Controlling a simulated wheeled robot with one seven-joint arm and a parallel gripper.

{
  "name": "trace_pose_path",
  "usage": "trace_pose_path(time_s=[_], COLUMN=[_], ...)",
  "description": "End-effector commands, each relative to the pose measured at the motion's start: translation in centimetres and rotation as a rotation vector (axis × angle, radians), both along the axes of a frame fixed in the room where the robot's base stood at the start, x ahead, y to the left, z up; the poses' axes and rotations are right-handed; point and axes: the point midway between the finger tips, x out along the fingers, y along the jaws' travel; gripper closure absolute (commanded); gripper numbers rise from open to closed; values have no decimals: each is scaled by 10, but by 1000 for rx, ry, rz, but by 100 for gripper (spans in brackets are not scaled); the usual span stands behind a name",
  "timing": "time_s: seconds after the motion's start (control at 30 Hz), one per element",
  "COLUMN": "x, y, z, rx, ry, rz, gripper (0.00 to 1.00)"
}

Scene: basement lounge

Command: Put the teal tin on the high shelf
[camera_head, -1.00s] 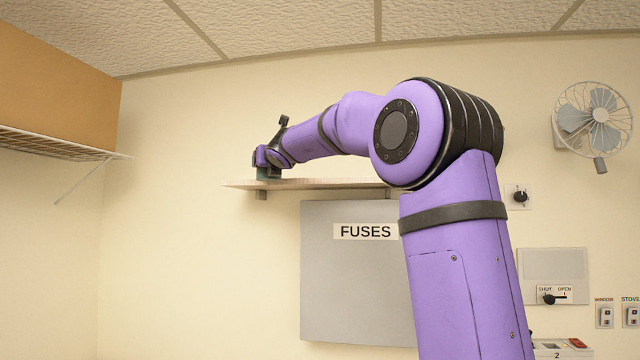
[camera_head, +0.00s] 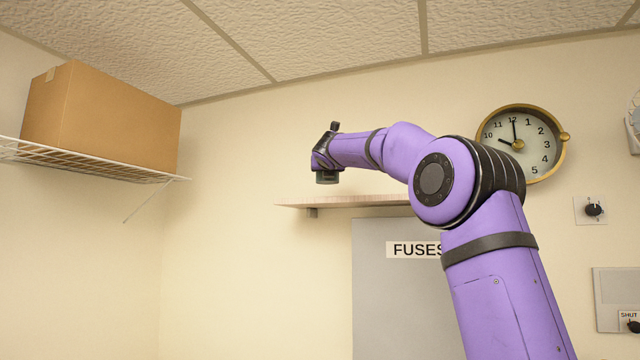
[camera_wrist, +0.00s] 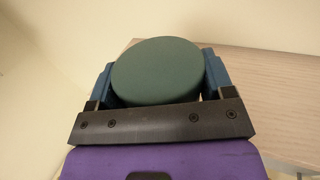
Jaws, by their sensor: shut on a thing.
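The teal tin (camera_head: 327,178) hangs under my gripper (camera_head: 325,162) in the head view, a little above the left part of the wooden wall shelf (camera_head: 350,201). A small gap shows between tin and shelf. In the wrist view the tin's round dark green top (camera_wrist: 157,70) sits between the two blue fingers, which are shut on it. The wooden shelf's surface (camera_wrist: 265,85) shows below and to the right of the tin there. The tin's underside is hidden in the wrist view.
A white wire shelf (camera_head: 150,178) at the left holds a large cardboard box (camera_head: 100,118). A grey fuse panel (camera_head: 395,300) is below the wooden shelf. A clock (camera_head: 519,145) hangs behind my arm at the right. The visible wooden shelf top looks bare.

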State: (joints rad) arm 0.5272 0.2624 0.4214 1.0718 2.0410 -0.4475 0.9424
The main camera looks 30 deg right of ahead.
Motion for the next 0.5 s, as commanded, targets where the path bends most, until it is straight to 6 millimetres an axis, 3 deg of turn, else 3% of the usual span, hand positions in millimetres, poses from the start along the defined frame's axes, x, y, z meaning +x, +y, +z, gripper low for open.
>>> trace_pose_path(time_s=[0.2,0.5], x=[37,53], y=[-1,-2], z=[-4,-5], rx=[3,0], ry=[-1,-1], rz=[3,1], gripper=[59,59])
